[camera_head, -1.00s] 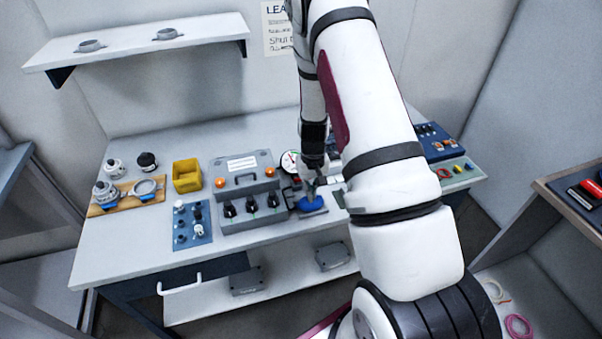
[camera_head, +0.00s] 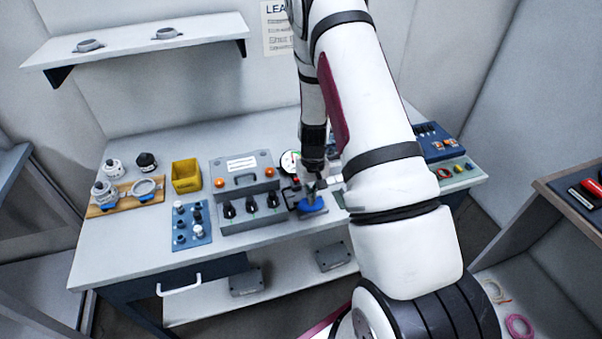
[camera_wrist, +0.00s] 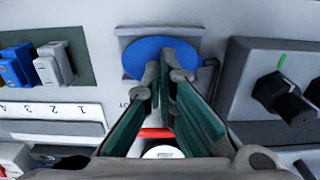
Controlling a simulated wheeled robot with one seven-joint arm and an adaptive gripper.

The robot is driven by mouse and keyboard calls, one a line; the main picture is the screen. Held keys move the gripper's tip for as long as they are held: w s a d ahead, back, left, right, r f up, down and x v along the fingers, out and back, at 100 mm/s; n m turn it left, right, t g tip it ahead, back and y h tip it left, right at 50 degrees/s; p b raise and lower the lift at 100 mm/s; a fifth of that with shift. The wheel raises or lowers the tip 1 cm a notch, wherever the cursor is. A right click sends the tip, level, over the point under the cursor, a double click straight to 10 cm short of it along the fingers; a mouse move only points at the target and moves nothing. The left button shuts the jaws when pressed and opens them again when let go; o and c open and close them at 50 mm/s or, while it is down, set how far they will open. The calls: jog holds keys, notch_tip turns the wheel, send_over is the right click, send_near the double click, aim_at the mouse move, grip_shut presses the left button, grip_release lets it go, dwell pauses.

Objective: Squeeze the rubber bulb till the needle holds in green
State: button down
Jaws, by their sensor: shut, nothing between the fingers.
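The blue rubber bulb (camera_head: 311,206) sits on a grey base at the front of the bench, right of the grey control case. In the wrist view the bulb (camera_wrist: 143,60) shows as a blue oval behind the fingertips. My gripper (camera_wrist: 165,62) is shut, its fingertips close together over the bulb with nothing between them. Whether the tips touch the bulb I cannot tell. In the head view my gripper (camera_head: 312,192) points down at the bulb and covers part of it. The round white gauge (camera_head: 288,162) is partly hidden by my arm; its needle is too small to read.
The grey case (camera_head: 245,192) with black knobs stands left of the bulb. A blue switch panel (camera_head: 190,226), a yellow bin (camera_head: 186,175) and a wooden board (camera_head: 125,197) lie farther left. A blue control box (camera_head: 436,143) is at the right end.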

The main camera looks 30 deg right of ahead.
dwell(0.5)
jog(key=shift+r+p, duration=0.95)
jog(key=shift+r, duration=2.45)
jog(key=s+a+r+n+t, duration=0.15)
jog(key=a+r, duration=0.45)
jog(key=r, duration=0.7)
jog(key=s+a+r+t, duration=0.1)
jog(key=s+a+r, duration=0.3)
jog(key=r, duration=0.8)
jog(key=s+a+r+n+t, duration=0.1)
jog(key=s+a+r, duration=0.3)
jog(key=s, duration=0.4)
jog(key=s+a+r+t, duration=0.2)
jog(key=s+a+r, duration=0.2)
jog(key=s+r, duration=0.3)
jog(key=shift+s+n, duration=0.35)
jog(key=shift+s, duration=0.65)
jog(key=shift+r, duration=0.15)
